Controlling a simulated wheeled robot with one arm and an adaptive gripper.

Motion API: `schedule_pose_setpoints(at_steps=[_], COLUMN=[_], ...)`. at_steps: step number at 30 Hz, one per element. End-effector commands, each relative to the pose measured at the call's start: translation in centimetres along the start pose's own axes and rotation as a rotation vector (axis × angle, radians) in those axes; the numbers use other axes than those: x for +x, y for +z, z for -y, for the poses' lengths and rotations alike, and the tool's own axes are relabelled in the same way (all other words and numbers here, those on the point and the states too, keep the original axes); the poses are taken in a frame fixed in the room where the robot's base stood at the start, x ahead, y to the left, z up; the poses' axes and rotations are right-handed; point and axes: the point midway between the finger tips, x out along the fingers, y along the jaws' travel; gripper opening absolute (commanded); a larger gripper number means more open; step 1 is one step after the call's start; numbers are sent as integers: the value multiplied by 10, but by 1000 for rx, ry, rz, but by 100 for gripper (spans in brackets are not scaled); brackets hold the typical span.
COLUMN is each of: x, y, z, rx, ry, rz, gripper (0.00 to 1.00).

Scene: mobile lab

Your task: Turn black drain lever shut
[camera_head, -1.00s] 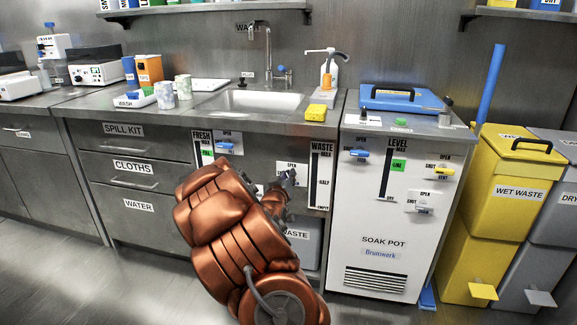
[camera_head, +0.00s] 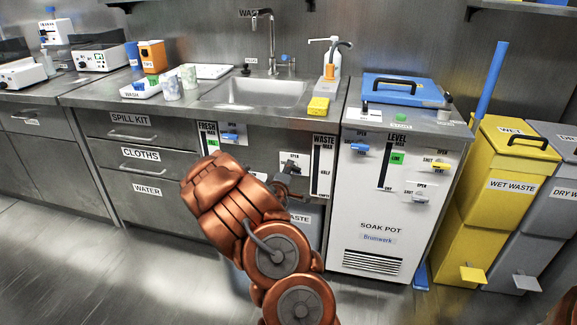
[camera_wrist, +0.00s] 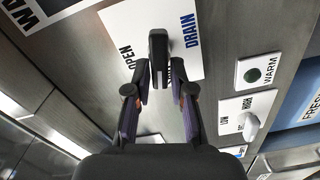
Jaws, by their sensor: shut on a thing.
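The black drain lever (camera_wrist: 158,43) stands out from a white plate (camera_wrist: 125,22) marked DRAIN and OPEN in the wrist view. My gripper (camera_wrist: 158,72) is closed on the lever, with one dark finger on each side of it. The lever covers part of the plate, and the lettering to its right is partly hidden. In the head view my gripper (camera_head: 281,179) is at the cabinet front below the sink, just under the drain plate (camera_head: 297,158). The lever is hard to make out there.
The soak pot (camera_head: 370,225), with its own small levers, stands to the right. A heater panel with a LOW/HIGH knob (camera_wrist: 250,125) and a WARM light (camera_wrist: 252,75) is right of the drain plate in the wrist view. The floor in front is clear.

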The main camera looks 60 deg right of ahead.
Motion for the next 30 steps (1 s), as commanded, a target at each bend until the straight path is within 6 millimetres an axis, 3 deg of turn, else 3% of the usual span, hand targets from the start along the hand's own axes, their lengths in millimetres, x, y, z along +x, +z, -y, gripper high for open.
schedule_pose_setpoints(at_steps=[12,30], x=[0,0], y=[0,0], z=[4,4], rx=[-228,-274], ry=[0,0], rz=[-1,-1], gripper=[0,0])
